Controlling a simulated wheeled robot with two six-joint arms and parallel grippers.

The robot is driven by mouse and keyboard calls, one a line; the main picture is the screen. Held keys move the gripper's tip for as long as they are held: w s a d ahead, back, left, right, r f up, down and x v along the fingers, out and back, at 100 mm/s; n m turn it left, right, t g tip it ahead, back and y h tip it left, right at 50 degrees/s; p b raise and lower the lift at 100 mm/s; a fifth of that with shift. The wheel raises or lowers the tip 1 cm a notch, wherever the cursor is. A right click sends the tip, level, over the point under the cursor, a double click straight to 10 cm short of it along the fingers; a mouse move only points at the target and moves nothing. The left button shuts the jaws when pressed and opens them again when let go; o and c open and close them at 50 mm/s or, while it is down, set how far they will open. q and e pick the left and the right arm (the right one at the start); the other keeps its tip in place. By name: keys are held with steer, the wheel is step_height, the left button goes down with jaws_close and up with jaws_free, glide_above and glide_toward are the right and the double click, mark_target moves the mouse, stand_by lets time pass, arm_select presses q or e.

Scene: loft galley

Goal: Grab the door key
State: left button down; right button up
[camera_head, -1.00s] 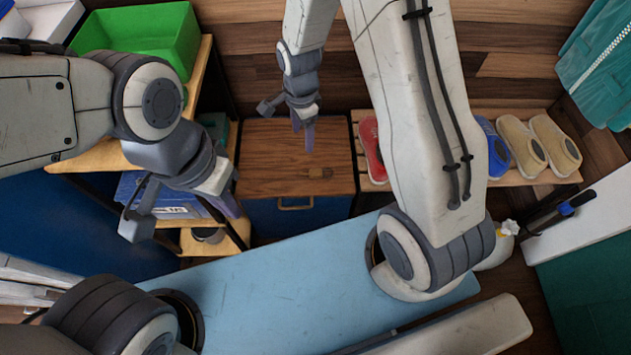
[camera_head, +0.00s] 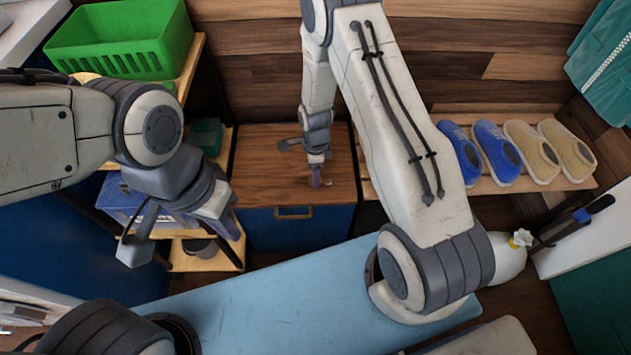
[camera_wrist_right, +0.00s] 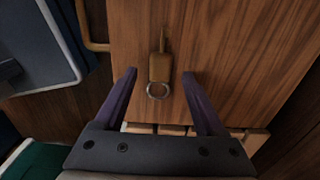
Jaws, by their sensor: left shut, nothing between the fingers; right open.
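The door key (camera_wrist_right: 160,68) lies flat on the brown wooden top of a low cabinet (camera_head: 265,165). In the right wrist view it has a brown head, a thin shaft pointing away and a metal ring at the near end. My right gripper (camera_head: 317,176) is open just over the cabinet top. Its two purple fingers stand on either side of the key, apart from it, with the key ahead of and between the tips. In the head view the fingers partly hide the key. My left gripper (camera_head: 228,222) is shut and empty, at the left near the shelf.
A green basket (camera_head: 125,40) stands on the shelf at the left. Blue and tan shoes (camera_head: 497,152) sit on a slatted rack right of the cabinet. A light blue board (camera_head: 270,290) spans the front. The cabinet top around the key is clear.

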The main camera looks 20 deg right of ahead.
step_height(320, 180, down, 2)
steer(key=shift+c, duration=0.3)
jaws_close()
steer(key=shift+r, duration=0.1)
